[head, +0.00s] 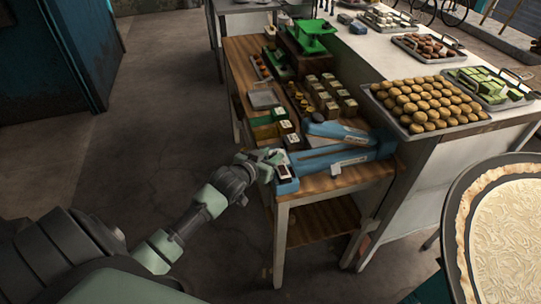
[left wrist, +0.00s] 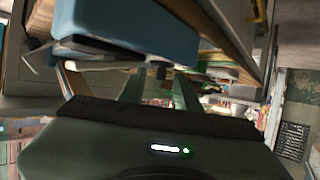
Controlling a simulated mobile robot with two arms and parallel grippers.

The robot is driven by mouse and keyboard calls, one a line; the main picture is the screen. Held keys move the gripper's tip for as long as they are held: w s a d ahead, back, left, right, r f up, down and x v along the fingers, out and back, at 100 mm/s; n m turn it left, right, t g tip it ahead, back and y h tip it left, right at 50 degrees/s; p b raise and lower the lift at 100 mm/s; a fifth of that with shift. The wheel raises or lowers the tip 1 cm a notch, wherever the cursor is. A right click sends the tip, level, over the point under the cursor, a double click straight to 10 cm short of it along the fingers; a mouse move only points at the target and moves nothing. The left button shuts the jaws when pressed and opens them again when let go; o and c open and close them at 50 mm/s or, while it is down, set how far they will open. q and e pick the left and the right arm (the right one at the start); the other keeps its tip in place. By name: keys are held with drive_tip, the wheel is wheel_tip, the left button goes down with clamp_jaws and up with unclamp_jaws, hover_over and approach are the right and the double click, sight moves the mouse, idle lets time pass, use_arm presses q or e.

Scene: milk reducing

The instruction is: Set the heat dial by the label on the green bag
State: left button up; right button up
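A blue long-armed device, seemingly a heat sealer (head: 335,160), lies across the near end of the wooden table. A dark panel with a light mark (head: 284,173) is on its left end; I cannot make out a dial or setting. My left gripper (head: 269,157) is right beside that end; whether it touches is unclear. In the left wrist view its two fingers (left wrist: 158,85) stand apart with nothing visible between them, and the blue body (left wrist: 130,25) is at upper left. A green item (head: 262,119) lies behind the device; I cannot tell whether it is a bag, and no label is readable. My right gripper is out of view.
The wooden table (head: 310,184) also holds several small boxes (head: 330,103), a grey tray (head: 263,99) and a green scale (head: 312,30). A white counter with a tray of round pastries (head: 424,102) adjoins it at right. Left floor is clear.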

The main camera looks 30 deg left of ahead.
use_arm(q)
drive_tip(key=b+v, duration=0.1)
drive_tip(key=v, duration=0.6)
drive_tip(key=shift+s+r+b, duration=0.15)
drive_tip(key=shift+s+b, duration=0.15)
drive_tip(key=shift+s, duration=0.05)
